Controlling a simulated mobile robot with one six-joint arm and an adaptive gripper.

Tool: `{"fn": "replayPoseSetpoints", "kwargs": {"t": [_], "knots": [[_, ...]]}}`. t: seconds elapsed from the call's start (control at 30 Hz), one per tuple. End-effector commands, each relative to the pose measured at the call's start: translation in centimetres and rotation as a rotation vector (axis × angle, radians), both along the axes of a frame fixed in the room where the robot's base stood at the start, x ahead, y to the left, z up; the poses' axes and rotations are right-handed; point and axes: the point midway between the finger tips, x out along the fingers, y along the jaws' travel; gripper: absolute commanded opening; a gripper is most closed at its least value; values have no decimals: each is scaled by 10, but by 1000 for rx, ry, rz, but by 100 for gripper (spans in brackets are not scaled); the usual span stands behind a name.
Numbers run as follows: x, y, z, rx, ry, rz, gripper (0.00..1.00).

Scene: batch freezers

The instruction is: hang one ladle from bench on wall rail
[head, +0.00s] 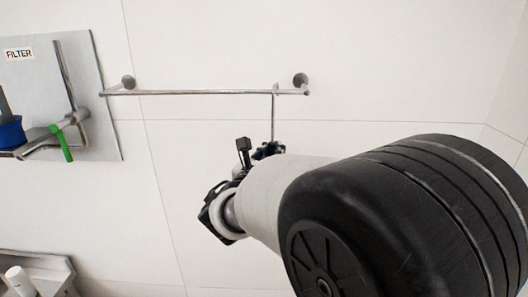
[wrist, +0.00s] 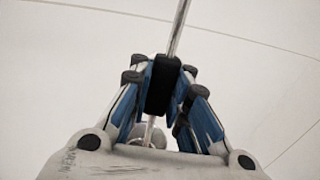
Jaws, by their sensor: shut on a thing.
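The wall rail (head: 190,93) is a thin metal bar held off the white wall by two round mounts. A ladle (head: 273,118) hangs down vertically near the rail's right end, and its top meets the bar. Whether its hook fully seats over the bar is too small to tell. My gripper (head: 268,151) is below the rail at the ladle's lower visible part. In the wrist view my gripper (wrist: 160,88) is shut on the dark grip of the ladle (wrist: 180,28), whose thin shaft runs upward. The ladle's lower end is mostly hidden by my gripper and arm.
A grey panel labelled FILTER (head: 85,60) with pipes, a green handle (head: 62,145) and a blue part (head: 11,132) is on the wall at left. A grey ledge (head: 50,268) with a white item is at lower left. The rest of the rail is empty.

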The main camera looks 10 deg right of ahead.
Motion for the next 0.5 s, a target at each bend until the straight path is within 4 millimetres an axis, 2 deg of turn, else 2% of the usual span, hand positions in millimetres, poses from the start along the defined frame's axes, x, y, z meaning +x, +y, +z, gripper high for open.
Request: {"fn": "replayPoseSetpoints", "kwargs": {"t": [0.17, 0.2, 0.5], "knots": [[0, 0, 1, 0, -2, 0, 0], [0, 0, 1, 0, -2, 0, 14], [0, 0, 1, 0, -1, 0, 34]]}}
